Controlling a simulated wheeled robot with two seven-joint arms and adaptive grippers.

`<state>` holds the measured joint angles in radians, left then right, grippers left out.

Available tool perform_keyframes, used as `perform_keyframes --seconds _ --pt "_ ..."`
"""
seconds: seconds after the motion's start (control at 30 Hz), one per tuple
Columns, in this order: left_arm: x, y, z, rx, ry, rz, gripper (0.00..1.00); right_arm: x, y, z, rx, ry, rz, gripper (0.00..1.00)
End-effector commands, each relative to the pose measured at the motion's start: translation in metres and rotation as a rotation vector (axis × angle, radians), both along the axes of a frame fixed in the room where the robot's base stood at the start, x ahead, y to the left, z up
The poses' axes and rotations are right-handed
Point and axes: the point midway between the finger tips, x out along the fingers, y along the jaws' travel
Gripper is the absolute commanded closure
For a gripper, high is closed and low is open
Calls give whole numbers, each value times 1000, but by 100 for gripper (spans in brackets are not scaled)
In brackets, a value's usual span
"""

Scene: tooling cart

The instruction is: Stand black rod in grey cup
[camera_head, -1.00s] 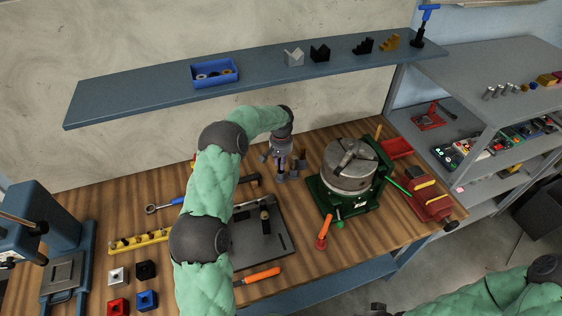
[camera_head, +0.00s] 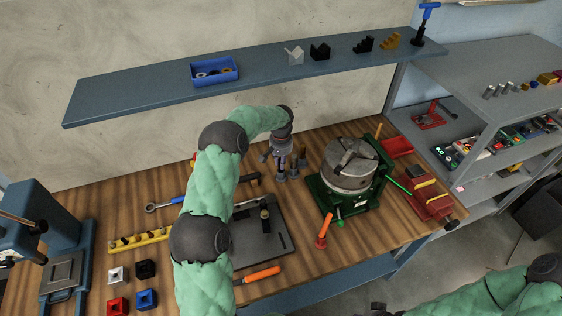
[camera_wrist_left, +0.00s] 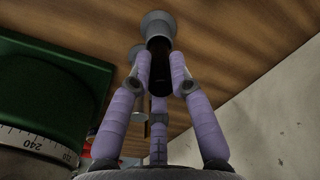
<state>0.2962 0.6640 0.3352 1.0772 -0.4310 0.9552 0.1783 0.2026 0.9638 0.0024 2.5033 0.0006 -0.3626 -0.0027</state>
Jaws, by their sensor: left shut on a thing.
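My left gripper (camera_head: 283,172) points down over the wooden bench, between the dark plate and the green-based chuck. In the left wrist view its purple fingers (camera_wrist_left: 160,68) are closed around the black rod (camera_wrist_left: 158,54). The grey cup (camera_wrist_left: 157,22) lies straight beyond the fingertips, in line with the rod. The rod's far end appears to be at or inside the cup's mouth; how deep it sits cannot be told. In the head view the fingers largely hide the rod. Only a dark part of my right gripper (camera_head: 378,308) shows at the bottom edge.
The round chuck (camera_head: 350,172) on its green base stands close right of the left gripper. A dark plate (camera_head: 262,240) with a small upright piece lies in front. A blue shelf (camera_head: 140,95) overhangs the bench's back. An orange-handled tool (camera_head: 323,232) lies near the front.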

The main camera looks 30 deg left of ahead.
Motion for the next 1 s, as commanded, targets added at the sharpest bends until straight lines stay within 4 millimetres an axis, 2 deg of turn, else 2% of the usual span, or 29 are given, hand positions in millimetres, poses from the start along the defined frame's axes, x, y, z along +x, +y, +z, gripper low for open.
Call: perform_keyframes --seconds 0.47,0.5,0.6,0.83,0.87,0.9,1.0 --pt "1 0 0 0 -2 0 100 0 0 -1 0 0 0 64" --pt "1 0 0 0 -2 0 77 0 0 -1 0 0 0 64" --pt "0 0 0 0 -2 0 52 0 0 -1 0 0 0 64" --pt "0 0 -1 0 -1 0 52 0 0 -1 0 0 0 64" --pt "0 0 -2 0 1 0 46 0 0 -1 0 0 0 64" --pt "0 0 -2 0 1 0 35 0 0 -1 0 0 0 64" --pt "0 0 -2 0 1 0 32 0 0 -1 0 0 0 64"
